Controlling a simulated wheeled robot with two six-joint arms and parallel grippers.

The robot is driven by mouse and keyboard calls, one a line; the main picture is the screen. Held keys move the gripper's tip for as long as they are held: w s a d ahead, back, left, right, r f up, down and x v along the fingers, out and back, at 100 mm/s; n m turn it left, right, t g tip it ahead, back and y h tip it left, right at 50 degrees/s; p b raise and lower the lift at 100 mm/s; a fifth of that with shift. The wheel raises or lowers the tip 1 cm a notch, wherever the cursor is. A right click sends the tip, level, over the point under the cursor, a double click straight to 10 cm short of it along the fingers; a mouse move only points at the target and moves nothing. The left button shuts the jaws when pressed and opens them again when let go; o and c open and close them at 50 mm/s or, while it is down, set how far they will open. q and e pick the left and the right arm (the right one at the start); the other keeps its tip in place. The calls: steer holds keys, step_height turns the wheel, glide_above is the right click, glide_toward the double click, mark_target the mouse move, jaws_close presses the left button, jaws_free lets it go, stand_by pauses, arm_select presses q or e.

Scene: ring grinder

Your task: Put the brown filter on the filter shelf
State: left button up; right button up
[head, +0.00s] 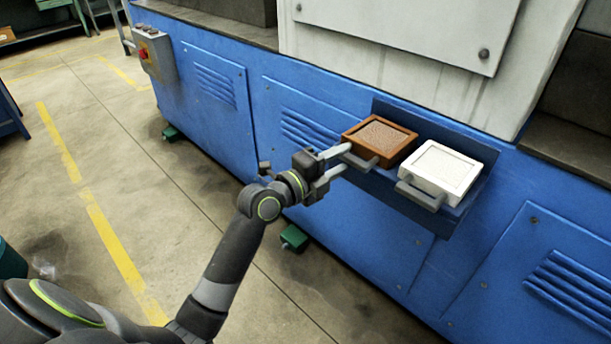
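The brown filter (382,139) is a square orange-brown frame with a grainy tan inside and a grey handle at its front. It sits flat on the left part of the blue filter shelf (455,216), which sticks out from the blue machine. My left gripper (346,158) is at the filter's handle with its two fingers apart. One fingertip is by the handle's upper left end, the other is lower and in front of it. No grip on the handle shows. My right gripper is not in view.
A white filter (442,169) with a grey handle sits on the same shelf, just right of the brown one. The blue machine (330,215) rises behind and below the shelf. A control box (155,53) with a red button is on its left. Open floor (150,190) lies left.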

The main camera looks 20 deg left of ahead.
arm_select(q)
steer(key=v, duration=1.6)
steer(key=shift+s+b, duration=0.2)
steer(key=shift+b, duration=0.2)
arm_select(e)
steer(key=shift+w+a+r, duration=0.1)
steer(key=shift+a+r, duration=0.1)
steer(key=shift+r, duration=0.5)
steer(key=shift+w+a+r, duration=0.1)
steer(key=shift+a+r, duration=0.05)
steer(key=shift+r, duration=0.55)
arm_select(q)
steer(key=p+v, duration=0.3)
steer(key=v, duration=0.9)
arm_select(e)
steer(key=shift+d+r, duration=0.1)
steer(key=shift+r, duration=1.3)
arm_select(q)
steer(key=shift+a+f, duration=0.1)
steer(key=shift+f, duration=0.1)
